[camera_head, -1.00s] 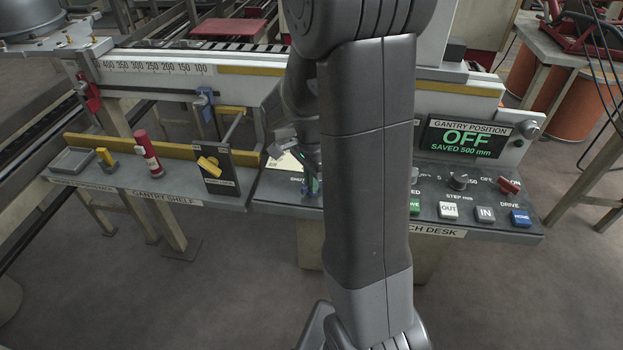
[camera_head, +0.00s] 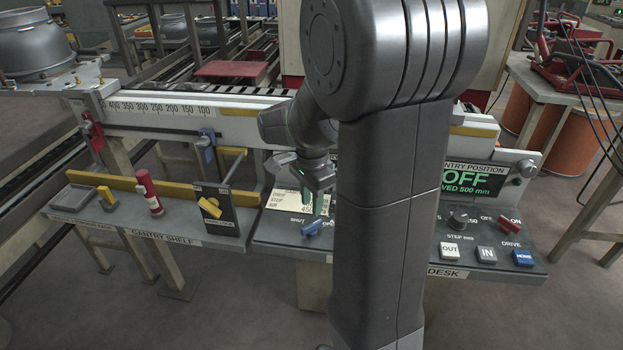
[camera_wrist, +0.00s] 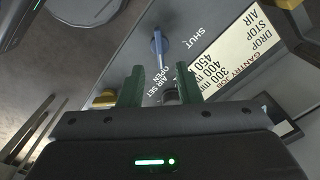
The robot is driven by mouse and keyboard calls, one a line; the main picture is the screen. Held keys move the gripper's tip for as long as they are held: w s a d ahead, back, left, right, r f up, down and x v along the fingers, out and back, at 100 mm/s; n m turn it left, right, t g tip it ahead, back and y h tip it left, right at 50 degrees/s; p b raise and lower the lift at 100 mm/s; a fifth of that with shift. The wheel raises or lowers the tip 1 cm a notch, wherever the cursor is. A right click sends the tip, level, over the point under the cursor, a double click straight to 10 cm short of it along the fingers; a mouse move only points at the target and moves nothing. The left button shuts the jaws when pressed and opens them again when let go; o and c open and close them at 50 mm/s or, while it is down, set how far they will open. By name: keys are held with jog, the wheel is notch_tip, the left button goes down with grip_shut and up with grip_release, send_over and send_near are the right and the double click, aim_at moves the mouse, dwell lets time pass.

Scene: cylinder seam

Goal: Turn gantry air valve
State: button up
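A small blue lever (camera_head: 318,227) stands on the left part of the bench desk, next to the word SHUT. In the wrist view the blue lever (camera_wrist: 159,44) lies beyond my fingertips, between the SHUT and OPEN labels. My gripper (camera_head: 314,200) hangs just above the desk close to this lever. In the wrist view my gripper (camera_wrist: 159,82) shows two green fingers apart with a gap between them, not touching the lever.
A job card (camera_head: 290,199) lies behind the lever. A black panel (camera_head: 228,222) with a yellow handle (camera_head: 209,207) stands left of it. A red cylinder (camera_head: 149,192) is on the gantry shelf. My arm hides the desk's middle.

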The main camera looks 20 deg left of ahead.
aim_at(311, 225)
notch_tip(311, 225, up, 7)
dwell(0.3)
jog(key=shift+f, duration=0.1)
notch_tip(311, 225, down, 14)
jog(key=shift+r, duration=0.15)
dwell(0.7)
jog(key=shift+r, duration=0.1)
